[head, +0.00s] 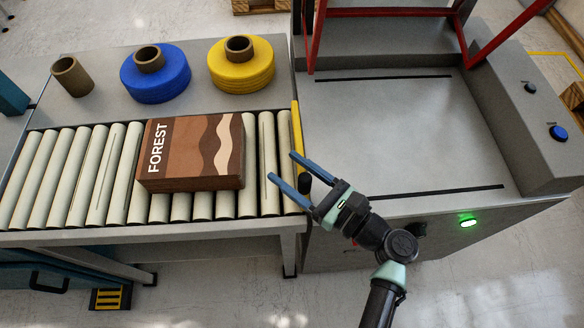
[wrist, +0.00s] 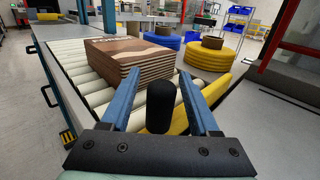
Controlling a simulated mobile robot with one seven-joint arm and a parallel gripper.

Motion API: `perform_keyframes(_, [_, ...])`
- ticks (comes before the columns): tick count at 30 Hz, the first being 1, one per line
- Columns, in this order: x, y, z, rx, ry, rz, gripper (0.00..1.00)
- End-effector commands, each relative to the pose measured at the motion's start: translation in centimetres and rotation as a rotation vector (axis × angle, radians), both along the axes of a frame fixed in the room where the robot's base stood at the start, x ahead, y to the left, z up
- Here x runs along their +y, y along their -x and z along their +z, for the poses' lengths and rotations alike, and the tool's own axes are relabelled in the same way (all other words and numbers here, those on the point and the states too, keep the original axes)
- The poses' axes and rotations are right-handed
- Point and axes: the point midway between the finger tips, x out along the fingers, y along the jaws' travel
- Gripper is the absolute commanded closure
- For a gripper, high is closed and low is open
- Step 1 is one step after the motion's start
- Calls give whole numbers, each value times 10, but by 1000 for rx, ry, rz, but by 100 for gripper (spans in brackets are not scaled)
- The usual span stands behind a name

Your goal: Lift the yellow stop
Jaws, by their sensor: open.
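The yellow stop (head: 297,128) is a narrow bar across the right end of the roller conveyor, beside the grey machine. In the wrist view the yellow stop (wrist: 198,105) runs behind a black upright knob (wrist: 161,107), which also shows in the head view (head: 304,184). My gripper (head: 282,168) is open, with blue fingers, at the near end of the stop. In the wrist view my gripper (wrist: 162,80) has a finger on each side of the knob, apart from it. Part of the stop is hidden by the right finger and the knob.
A brown FOREST stack (head: 192,155) lies on the rollers (head: 60,180) just left of my gripper. A blue roll (head: 155,80), a yellow roll (head: 241,68) and a cardboard tube (head: 72,76) stand on the shelf behind. The machine's grey top (head: 400,130) is clear; red frame bars (head: 318,35) rise behind it.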

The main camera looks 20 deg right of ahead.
Motion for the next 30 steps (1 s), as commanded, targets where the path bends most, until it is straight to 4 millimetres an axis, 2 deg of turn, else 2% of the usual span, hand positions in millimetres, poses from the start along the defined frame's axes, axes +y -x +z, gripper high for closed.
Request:
perform_keyframes(6, [0,0,0,0,0,0,40])
perform_keyframes(16, [0,0,0,0,0,0,100])
perform_keyframes(30, [0,0,0,0,0,0,100])
